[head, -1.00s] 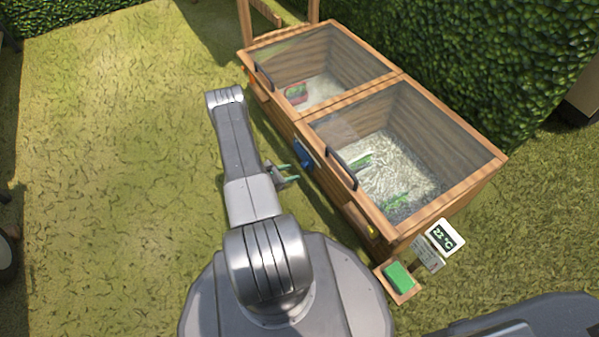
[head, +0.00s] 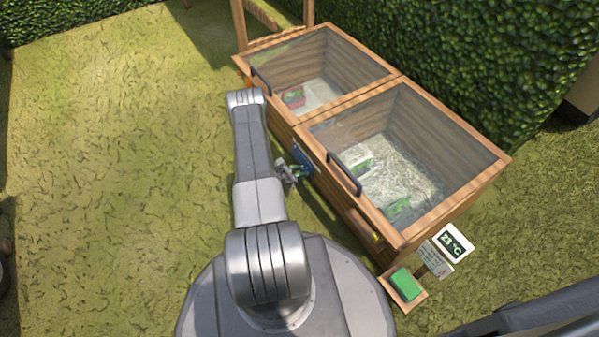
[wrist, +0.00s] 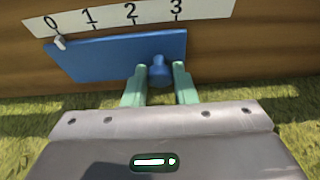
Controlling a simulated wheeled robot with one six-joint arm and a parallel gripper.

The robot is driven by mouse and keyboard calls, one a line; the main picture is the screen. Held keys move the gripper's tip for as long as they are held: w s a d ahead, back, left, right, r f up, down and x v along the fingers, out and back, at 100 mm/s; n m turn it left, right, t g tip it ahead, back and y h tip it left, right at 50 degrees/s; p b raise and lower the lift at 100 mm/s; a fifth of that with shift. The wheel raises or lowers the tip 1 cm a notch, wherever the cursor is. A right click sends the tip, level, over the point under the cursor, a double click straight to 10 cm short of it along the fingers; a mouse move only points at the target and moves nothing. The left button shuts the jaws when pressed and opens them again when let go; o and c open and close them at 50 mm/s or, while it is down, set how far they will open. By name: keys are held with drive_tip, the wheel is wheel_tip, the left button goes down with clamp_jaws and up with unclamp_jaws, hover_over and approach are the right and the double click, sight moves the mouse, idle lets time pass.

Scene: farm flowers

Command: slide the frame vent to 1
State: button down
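The frame vent is a blue slide plate (wrist: 105,55) with a round blue knob (wrist: 160,72). It also shows on the cold frame's side wall in the head view (head: 302,156). A white scale (wrist: 110,18) above it reads 0, 1, 2, 3. The small pale pointer (wrist: 60,42) at the plate's left end stands under 0. My gripper (wrist: 160,84) has its two green fingers apart, one on each side of the knob. I see no firm grip; whether a finger touches the knob cannot be told. In the head view my gripper (head: 294,172) is at the plate.
The wooden cold frame (head: 375,225) has two glass lids with dark handles (head: 344,172). A sign reading 23 °C (head: 453,243) and a small tray with a green block (head: 405,284) stand at its near corner. Open grass lies to the left; a hedge stands behind.

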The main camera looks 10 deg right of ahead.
drive_tip(key=shift+s+d+p, duration=0.15)
drive_tip(key=shift+s+d, duration=0.1)
drive_tip(key=shift+s, duration=0.4)
drive_tip(key=shift+s+d+p, duration=0.2)
drive_tip(key=shift+s, duration=0.4)
drive_tip(key=shift+s+d+p, duration=0.15)
drive_tip(key=shift+s+d, duration=0.1)
drive_tip(key=shift+s, duration=0.4)
drive_tip(key=c, duration=1.2)
unclamp_jaws()
drive_tip(key=p+v, duration=0.4)
drive_tip(key=v, duration=0.9)
drive_tip(key=shift+s+a, duration=0.1)
drive_tip(key=shift+a, duration=0.3)
